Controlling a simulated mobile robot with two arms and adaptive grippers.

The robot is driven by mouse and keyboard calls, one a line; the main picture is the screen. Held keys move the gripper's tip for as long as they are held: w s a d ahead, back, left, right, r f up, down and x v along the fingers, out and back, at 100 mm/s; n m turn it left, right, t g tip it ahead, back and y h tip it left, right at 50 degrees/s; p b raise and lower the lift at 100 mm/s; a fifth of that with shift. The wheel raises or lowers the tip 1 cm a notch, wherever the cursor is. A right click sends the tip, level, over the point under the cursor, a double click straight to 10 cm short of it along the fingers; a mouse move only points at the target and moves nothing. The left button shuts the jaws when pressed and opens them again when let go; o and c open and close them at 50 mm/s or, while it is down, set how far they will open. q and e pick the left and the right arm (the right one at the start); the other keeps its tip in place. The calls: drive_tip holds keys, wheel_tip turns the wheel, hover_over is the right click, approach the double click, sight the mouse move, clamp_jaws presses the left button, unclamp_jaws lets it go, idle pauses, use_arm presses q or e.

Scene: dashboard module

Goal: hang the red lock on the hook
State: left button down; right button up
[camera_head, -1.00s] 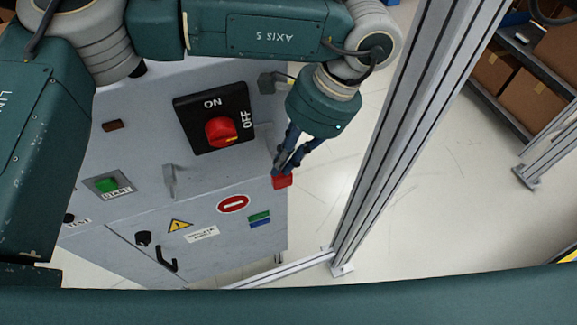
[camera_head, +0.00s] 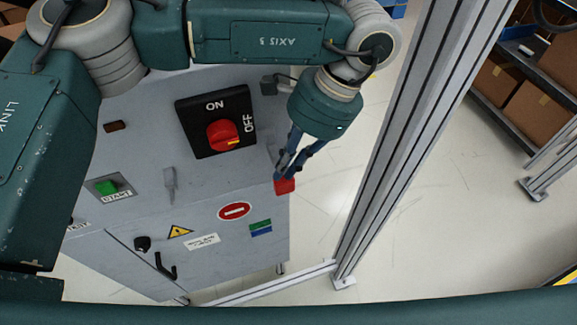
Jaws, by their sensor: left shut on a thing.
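The red lock (camera_head: 285,186) is in my left gripper (camera_head: 282,173), which is shut on its upper part. The lock is at the right edge of the grey cabinet's front, as seen in the head view; I cannot tell whether it touches the cabinet. A black hook (camera_head: 166,267) sticks out low on the cabinet's front, below and left of the lock. The lock's shackle is hidden by the fingers. My right gripper is not in view.
The grey cabinet (camera_head: 215,187) carries a red ON/OFF switch (camera_head: 223,134), a green start button (camera_head: 106,187), a metal handle (camera_head: 170,185) and a black knob (camera_head: 142,243). An aluminium post (camera_head: 385,170) stands to the right. Shelves with boxes (camera_head: 537,108) are further right.

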use_arm(q)
drive_tip(key=shift+w+a+f, duration=0.3)
drive_tip(key=shift+w, duration=0.15)
drive_tip(key=c, duration=2)
unclamp_jaws()
drive_tip(key=shift+o, duration=1.3)
drive_tip(key=shift+w+f, duration=0.15)
drive_tip(key=shift+w, duration=0.15)
drive_tip(key=shift+w+a+f, duration=0.25)
drive_tip(key=shift+w+a, duration=0.05)
drive_tip(key=shift+w, duration=0.25)
drive_tip(key=shift+s+d+r, duration=0.2)
drive_tip(key=shift+s+r, duration=0.05)
drive_tip(key=shift+s, duration=0.1)
drive_tip(key=v, duration=0.7)
drive_tip(key=shift+r, duration=0.3)
